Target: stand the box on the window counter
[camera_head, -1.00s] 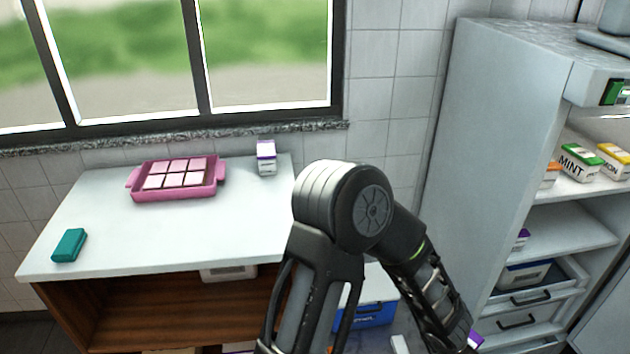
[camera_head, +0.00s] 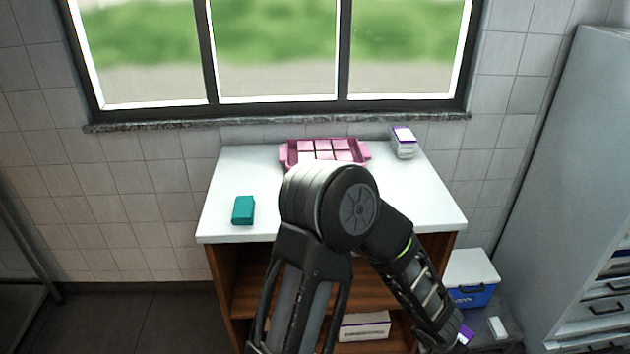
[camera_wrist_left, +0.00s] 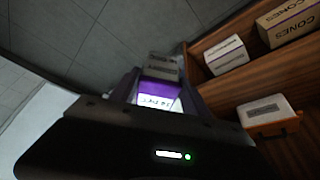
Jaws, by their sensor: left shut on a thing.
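My left gripper is shut on a small purple and white box (camera_wrist_left: 160,92), seen end-on between the fingers in the left wrist view; its label is too small to read. In the head view a bit of the purple box (camera_head: 466,334) shows at the bottom, past my forearm, low and to the right of the counter. The white-topped window counter (camera_head: 330,212) stands below the window. Another purple and white box (camera_head: 403,142) stands at its back right corner. My right gripper is in neither view.
A pink tray (camera_head: 365,152) of pink squares lies at the counter's back, partly behind my arm. A teal block (camera_head: 243,210) lies at front left. Below are shelves with boxes (camera_wrist_left: 292,20). A blue and white cooler (camera_head: 472,278) stands right of the counter.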

